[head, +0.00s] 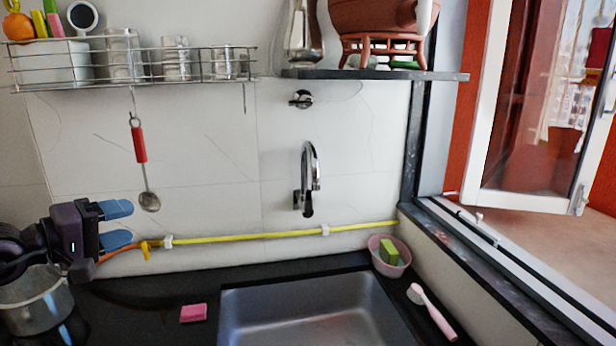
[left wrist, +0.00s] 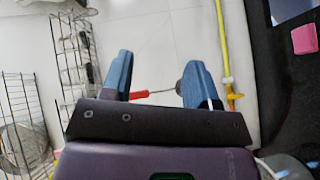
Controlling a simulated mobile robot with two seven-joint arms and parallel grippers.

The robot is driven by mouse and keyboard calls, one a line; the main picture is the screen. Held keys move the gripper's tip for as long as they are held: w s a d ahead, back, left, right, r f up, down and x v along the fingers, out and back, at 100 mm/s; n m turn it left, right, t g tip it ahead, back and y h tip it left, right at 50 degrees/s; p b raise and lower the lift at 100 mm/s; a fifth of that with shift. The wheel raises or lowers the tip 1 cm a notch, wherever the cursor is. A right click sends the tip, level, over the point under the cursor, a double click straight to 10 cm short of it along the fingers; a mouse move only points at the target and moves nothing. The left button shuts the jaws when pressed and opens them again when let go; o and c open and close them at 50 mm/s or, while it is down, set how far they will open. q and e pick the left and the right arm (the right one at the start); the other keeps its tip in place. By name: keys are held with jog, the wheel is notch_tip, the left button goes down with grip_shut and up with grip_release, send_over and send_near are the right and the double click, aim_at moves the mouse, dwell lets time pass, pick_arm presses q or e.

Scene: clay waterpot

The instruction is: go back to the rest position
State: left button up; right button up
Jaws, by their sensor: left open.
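My left gripper (head: 118,224) is at the left of the head view, above the dark counter (head: 140,290) and in front of the tiled wall. Its two blue fingers are apart with nothing between them. In the left wrist view the open fingers (left wrist: 162,85) also show empty, with the red-handled ladle (left wrist: 152,93) on the wall beyond them. A reddish clay pot (head: 375,18) sits on a dark shelf (head: 300,74) at the top of the head view, partly cut off by the frame.
A sink (head: 310,310) is at the front middle. A pink sponge (head: 193,313), a pink bowl (head: 389,262) and a brush (head: 432,310) lie around it. A metal pot (head: 38,305) stands below my left gripper. A wire rack (head: 235,66) hangs above. A yellow pipe (head: 270,235) runs along the wall.

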pick_arm(q)
jog(key=s+a+f+m+y, duration=0.2)
jog(key=s+f+m+y, duration=0.6)
jog(key=f+m, duration=0.25)
jog(key=s+a+f+m+y, duration=0.2)
jog(key=s+f+m+y, duration=0.6)
jog(key=f+m, duration=0.3)
jog(key=s+d+f+n+g+h, duration=0.3)
jog(key=s+d+f+n+g, duration=0.25)
jog(key=s+n, duration=0.2)
jog(key=s+d+f+n+g+h, duration=0.3)
jog(key=s+d+f+n+g, duration=0.15)
jog(key=s+f+n, duration=0.35)
jog(key=w+f+m+t, duration=0.2)
jog(key=w+f+t, duration=0.3)
jog(key=f+t, duration=0.3)
jog(key=shift+w+a+f+m, duration=0.3)
jog(key=shift+w+f, duration=0.1)
jog(key=shift+f, duration=0.2)
